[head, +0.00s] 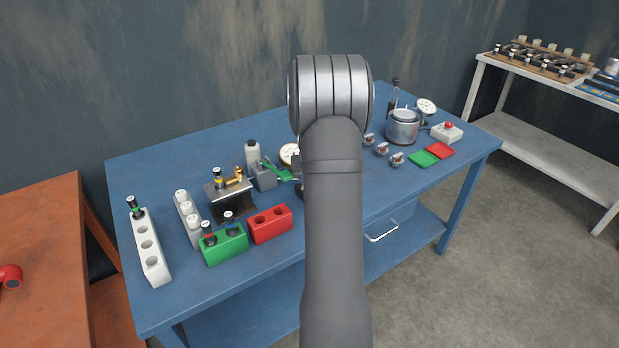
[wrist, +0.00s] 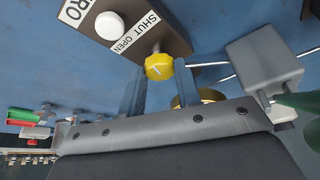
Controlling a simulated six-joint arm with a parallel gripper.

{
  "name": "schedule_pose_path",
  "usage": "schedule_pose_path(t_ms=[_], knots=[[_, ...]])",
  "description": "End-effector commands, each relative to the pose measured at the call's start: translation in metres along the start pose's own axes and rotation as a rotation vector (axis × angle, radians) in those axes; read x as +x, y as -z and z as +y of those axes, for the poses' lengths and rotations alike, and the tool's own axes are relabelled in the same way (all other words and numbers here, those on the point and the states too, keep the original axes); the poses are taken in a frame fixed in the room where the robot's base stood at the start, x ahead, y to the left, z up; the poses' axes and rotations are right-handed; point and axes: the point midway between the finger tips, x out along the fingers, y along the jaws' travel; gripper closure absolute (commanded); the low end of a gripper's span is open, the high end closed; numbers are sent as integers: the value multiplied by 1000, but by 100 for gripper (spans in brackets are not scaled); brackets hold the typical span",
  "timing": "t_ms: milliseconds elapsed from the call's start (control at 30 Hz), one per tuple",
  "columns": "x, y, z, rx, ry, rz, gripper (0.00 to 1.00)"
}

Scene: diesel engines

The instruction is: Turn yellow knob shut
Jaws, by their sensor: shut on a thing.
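The yellow knob (wrist: 158,67) is at the upper middle of the wrist view, on the edge of a dark block (wrist: 185,22). A white label with the words SHUT and OPEN (wrist: 135,32) is beside it. The knob carries a pale pointer mark; which word it points at I cannot tell. My gripper (wrist: 160,75) has one finger on each side of the knob and is shut on it. In the head view my arm hides the knob and the gripper.
A grey box (wrist: 262,60) with a green lever stands close to the right finger in the wrist view. A round white button (wrist: 110,25) is on the dark block. In the head view, racks, a pot (head: 402,128) and small valves crowd the blue table (head: 150,165).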

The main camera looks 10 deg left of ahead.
Motion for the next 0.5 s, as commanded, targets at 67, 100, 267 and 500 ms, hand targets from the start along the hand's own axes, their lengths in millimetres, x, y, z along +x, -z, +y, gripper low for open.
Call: schedule_pose_path(t_ms=[67, 100, 267, 500], knots=[[0, 0, 0, 11, -4, -1, 92], [0, 0, 0, 15, -5, -1, 92], [0, 0, 0, 16, -6, 0, 92], [0, 0, 0, 15, -6, 0, 48]])
